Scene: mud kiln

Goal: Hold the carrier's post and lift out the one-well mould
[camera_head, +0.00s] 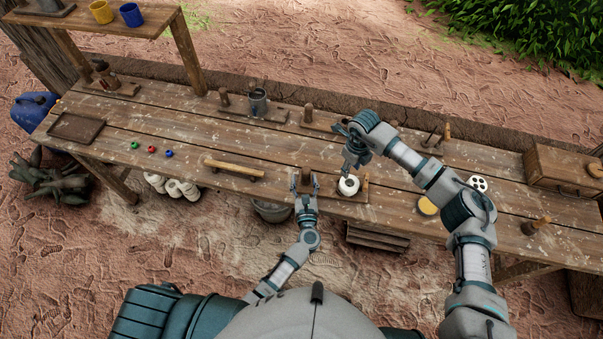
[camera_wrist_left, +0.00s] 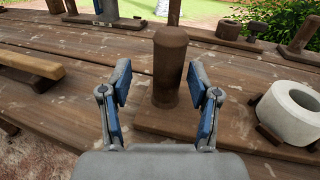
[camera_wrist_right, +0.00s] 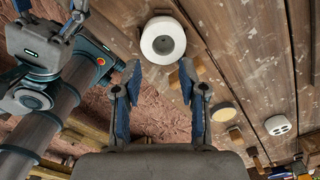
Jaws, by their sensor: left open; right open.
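The one-well mould (camera_head: 348,187), a thick white ring with a hole, sits on the wooden carrier (camera_head: 363,195) near the table's front edge. It also shows in the left wrist view (camera_wrist_left: 291,110) and the right wrist view (camera_wrist_right: 163,40). The carrier's upright brown post (camera_wrist_left: 170,68) stands left of the mould. My left gripper (camera_head: 304,182) is open, its fingers on either side of the post; I cannot tell whether they touch it. My right gripper (camera_head: 350,158) is open and empty above the mould, its fingers pointing down; the mould lies beyond its fingertips (camera_wrist_right: 160,72).
A yellow disc (camera_head: 428,206), a white several-hole mould (camera_head: 478,183) and a wooden chest (camera_head: 562,168) are to the right. The tabletop at left centre is mostly clear.

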